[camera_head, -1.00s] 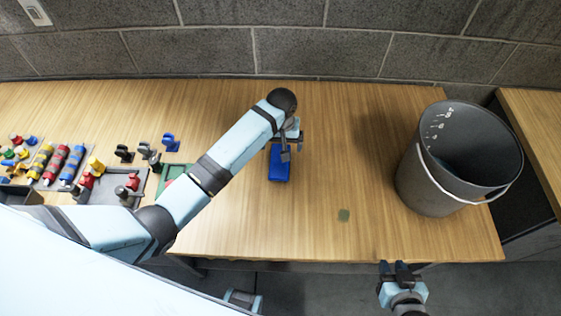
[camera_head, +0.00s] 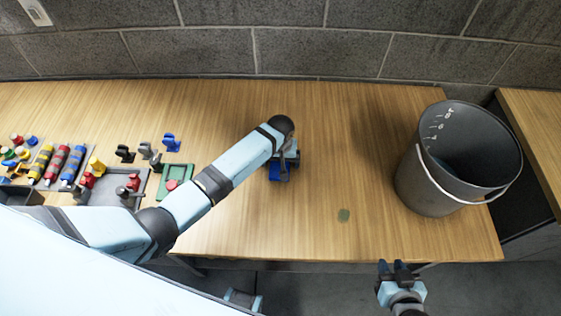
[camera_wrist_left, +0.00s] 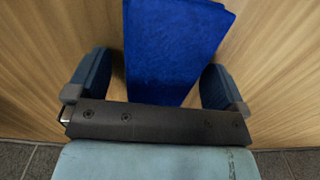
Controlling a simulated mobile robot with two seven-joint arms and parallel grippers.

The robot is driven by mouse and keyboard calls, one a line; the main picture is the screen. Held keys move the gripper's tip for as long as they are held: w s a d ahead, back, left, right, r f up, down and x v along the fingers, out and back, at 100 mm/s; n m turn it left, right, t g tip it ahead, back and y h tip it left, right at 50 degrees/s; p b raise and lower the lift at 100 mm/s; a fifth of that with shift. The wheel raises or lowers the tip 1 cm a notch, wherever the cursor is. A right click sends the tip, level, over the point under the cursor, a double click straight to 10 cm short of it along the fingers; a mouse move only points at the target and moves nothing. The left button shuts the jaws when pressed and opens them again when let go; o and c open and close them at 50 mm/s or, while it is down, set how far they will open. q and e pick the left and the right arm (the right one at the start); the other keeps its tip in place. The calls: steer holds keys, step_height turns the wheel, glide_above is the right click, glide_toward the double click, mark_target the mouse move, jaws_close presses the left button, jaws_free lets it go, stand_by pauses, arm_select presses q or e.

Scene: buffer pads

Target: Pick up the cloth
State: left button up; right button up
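The blue cloth (camera_head: 279,176) lies folded on the wooden table, mostly hidden under my left gripper in the head view. In the left wrist view the cloth (camera_wrist_left: 172,45) is a blue block-like shape reaching in between the two fingers. My left gripper (camera_head: 283,173) points down over the cloth. The wrist view shows its fingers (camera_wrist_left: 158,85) open, one on each side of the cloth, with wood visible between each finger and the cloth. My right gripper (camera_head: 393,268) is off the table's front edge, empty; its two fingers look close together with a small gap.
A grey bucket (camera_head: 412,185) with a white handle stands at the right of the wooden table (camera_head: 320,215). Colourful parts, grey trays and a green tray (camera_head: 176,176) sit at the left. A block wall runs behind.

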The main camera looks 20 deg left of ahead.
arm_select(q)
steer(key=c, duration=0.9)
step_height(320, 180, up, 20)
steer(key=shift+r, duration=0.1)
steer(key=o, duration=0.4)
steer(key=c, duration=0.3)
